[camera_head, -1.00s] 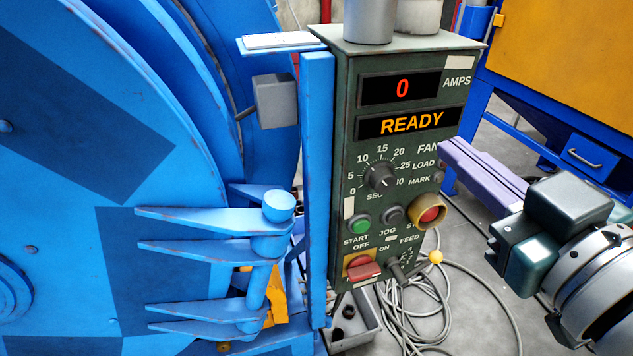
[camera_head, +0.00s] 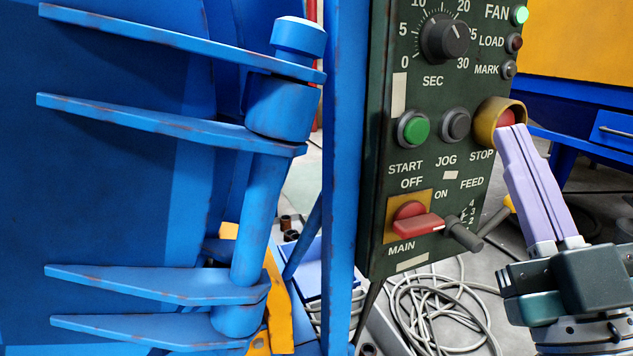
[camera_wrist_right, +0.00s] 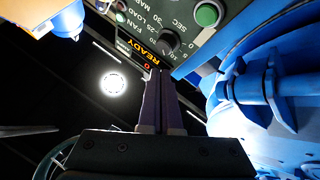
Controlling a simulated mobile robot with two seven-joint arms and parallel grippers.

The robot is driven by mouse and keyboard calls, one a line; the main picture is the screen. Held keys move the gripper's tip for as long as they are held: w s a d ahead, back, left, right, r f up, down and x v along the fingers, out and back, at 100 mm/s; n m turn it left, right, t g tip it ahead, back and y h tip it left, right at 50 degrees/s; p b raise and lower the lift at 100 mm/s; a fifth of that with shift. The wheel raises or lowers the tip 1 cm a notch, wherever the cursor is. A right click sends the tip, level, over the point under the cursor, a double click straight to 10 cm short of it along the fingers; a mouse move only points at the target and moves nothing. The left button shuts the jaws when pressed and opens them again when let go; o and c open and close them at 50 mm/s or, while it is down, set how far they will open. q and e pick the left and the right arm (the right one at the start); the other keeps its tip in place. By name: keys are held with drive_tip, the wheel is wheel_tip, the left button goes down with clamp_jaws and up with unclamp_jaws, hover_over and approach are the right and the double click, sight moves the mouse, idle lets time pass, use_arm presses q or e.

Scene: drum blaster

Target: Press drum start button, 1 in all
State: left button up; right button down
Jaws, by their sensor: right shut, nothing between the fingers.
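The green start button (camera_head: 413,128) sits in a dark ring on the green control panel (camera_head: 400,262), above the START label. It also shows in the right wrist view (camera_wrist_right: 207,14). My right gripper (camera_head: 512,130) has its long purple fingers shut together, with nothing between them. In the head view its tips overlap the lower edge of the yellow-collared red stop button (camera_head: 505,118), right of the start button. I cannot tell whether they touch it. In the wrist view the fingers (camera_wrist_right: 158,72) point toward the panel's READY display (camera_wrist_right: 146,50). My left gripper is not in view.
A dark jog button (camera_head: 456,125) lies between start and stop. The timer knob (camera_head: 444,38) is above, and the red main switch (camera_head: 416,222) below. A blue post (camera_head: 346,180) and the drum's hinge (camera_head: 258,215) stand left. Grey cable (camera_head: 440,305) coils on the floor.

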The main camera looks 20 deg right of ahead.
sight(416, 131)
use_arm(q)
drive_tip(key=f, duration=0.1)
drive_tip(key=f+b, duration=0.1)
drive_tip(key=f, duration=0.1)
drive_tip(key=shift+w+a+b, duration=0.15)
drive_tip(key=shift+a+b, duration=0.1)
drive_tip(key=shift+b, duration=0.05)
use_arm(e)
wheel_tip(416, 131, down, 2)
drive_tip(key=shift+s+f+m+t+h, duration=0.15)
drive_tip(key=shift+f+m+t+h, duration=0.15)
drive_tip(key=shift+h, duration=0.2)
drive_tip(key=shift+r, duration=0.1)
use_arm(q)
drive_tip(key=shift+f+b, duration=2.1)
use_arm(e)
drive_tip(key=w, duration=0.8)
drive_tip(key=shift+w+a, duration=0.35)
drive_tip(key=shift+w, duration=0.05)
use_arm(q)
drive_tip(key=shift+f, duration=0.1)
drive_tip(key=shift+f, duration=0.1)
use_arm(e)
drive_tip(key=shift+w, duration=0.4)
